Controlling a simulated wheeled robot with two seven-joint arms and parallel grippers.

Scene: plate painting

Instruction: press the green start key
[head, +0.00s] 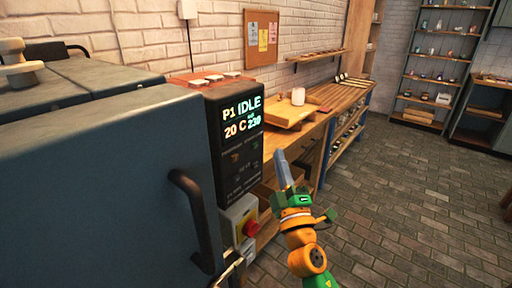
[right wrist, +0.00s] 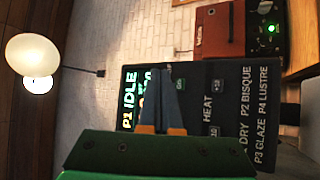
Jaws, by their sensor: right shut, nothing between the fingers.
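The dark control panel (head: 236,150) is on the front corner of the kiln. Its display (head: 242,118) reads P1 IDLE, 20 C and what looks like 230. In the right wrist view the panel (right wrist: 205,112) is turned sideways, with HEAT and program labels. A small key with green lettering (right wrist: 180,83) is just right of my fingertips there; I cannot make out the lettering surely. In the head view the lower keys are too dark to tell apart. My right gripper (head: 280,154) is shut and empty, right of the panel; its fingers (right wrist: 160,72) cover part of the panel. Contact is not visible.
The kiln (head: 100,190) with its black handle (head: 190,205) fills the left. A wooden workbench (head: 345,97) runs behind. Brick floor (head: 400,190) at right is clear.

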